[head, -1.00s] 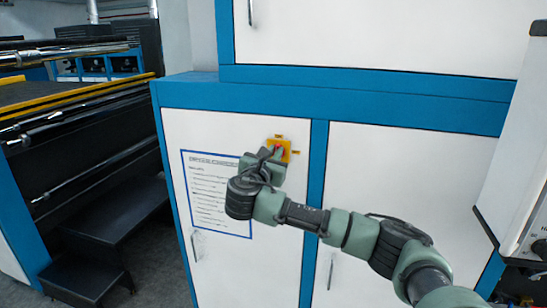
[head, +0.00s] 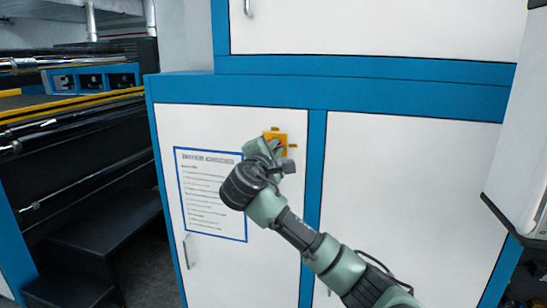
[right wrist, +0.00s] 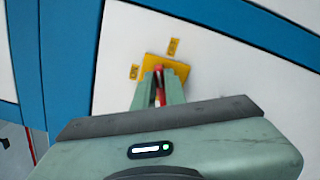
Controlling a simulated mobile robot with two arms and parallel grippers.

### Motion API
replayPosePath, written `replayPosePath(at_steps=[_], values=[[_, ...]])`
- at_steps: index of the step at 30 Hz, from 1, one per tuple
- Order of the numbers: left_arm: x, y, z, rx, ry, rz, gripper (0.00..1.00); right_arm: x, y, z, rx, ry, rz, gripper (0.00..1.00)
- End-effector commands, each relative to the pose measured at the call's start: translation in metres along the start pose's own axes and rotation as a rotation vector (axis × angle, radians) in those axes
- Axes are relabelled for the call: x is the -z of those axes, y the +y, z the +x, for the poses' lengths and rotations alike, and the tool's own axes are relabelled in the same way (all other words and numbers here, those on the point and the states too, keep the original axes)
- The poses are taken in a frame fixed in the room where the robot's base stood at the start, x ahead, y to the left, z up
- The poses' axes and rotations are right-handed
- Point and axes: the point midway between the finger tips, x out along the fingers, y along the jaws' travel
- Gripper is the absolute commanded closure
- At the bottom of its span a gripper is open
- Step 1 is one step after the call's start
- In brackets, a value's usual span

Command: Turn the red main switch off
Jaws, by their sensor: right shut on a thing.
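The red main switch (right wrist: 158,84) sits on a yellow plate (right wrist: 152,64) on the white cabinet door. Its yellow plate (head: 284,138) also shows in the head view, near the door's upper right corner, with most of the red handle hidden by my gripper. My right gripper (right wrist: 160,82) has its two green fingers closed on either side of the red handle. In the head view my right gripper (head: 266,150) is up against the plate. Two small yellow labels stand beside the plate, one (right wrist: 173,46) and another (right wrist: 134,71); their lettering is too small to read surely. My left gripper is out of view.
A blue-framed printed sheet (head: 211,200) is on the same door, left of the switch. A door handle (head: 190,252) is below it. Black steps (head: 110,230) and a roller machine stand at the left. A white panel (head: 520,150) juts in at the right.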

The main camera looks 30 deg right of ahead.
Motion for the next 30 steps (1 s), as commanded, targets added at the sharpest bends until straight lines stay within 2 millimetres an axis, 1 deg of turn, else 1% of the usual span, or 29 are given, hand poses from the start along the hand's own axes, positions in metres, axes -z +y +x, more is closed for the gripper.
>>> replayPosePath(at_steps=[1,3,9,15,22,30], values=[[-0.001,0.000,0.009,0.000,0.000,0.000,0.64,0.004,-0.007,0.000,0.004,0.002,0.046,1.00],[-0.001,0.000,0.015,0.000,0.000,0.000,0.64,0.004,-0.007,-0.001,0.004,0.002,0.109,1.00],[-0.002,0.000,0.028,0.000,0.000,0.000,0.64,0.004,-0.009,0.000,0.004,0.001,0.266,1.00],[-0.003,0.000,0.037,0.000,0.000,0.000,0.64,0.004,-0.010,0.000,0.006,0.001,0.380,1.00],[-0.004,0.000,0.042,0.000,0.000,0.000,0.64,0.004,-0.010,0.000,0.006,0.001,0.453,1.00],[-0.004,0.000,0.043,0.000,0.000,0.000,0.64,0.004,-0.010,0.000,0.007,0.001,0.476,1.00]])
